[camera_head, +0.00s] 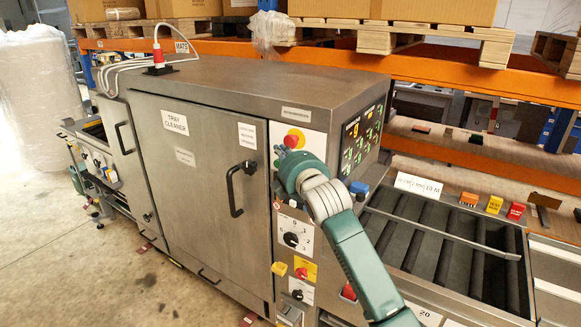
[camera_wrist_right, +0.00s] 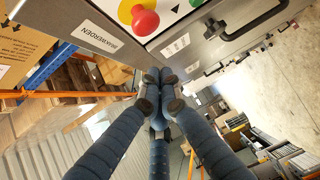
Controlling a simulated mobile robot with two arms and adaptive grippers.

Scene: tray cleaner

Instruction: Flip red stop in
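The tray cleaner (camera_head: 188,180) is a large grey steel cabinet. A red stop button (camera_head: 291,141) on a yellow backing sits at the top of its white control panel. The red button also shows in the right wrist view (camera_wrist_right: 145,21), at the top edge, with part of its yellow backing. My right gripper (camera_head: 283,160) is just below the button in the head view, partly hidden by its own wrist. In the wrist view its blue fingers (camera_wrist_right: 158,95) come together at the tips, with nothing seen between them. The tips appear apart from the button. My left gripper is not in view.
A second red button on yellow (camera_head: 302,272) and a black rotary dial (camera_head: 291,239) are lower on the panel. A black door handle (camera_head: 238,188) stands out left of my gripper. A roller conveyor (camera_head: 440,250) lies to the right, below orange shelf beams (camera_head: 470,75).

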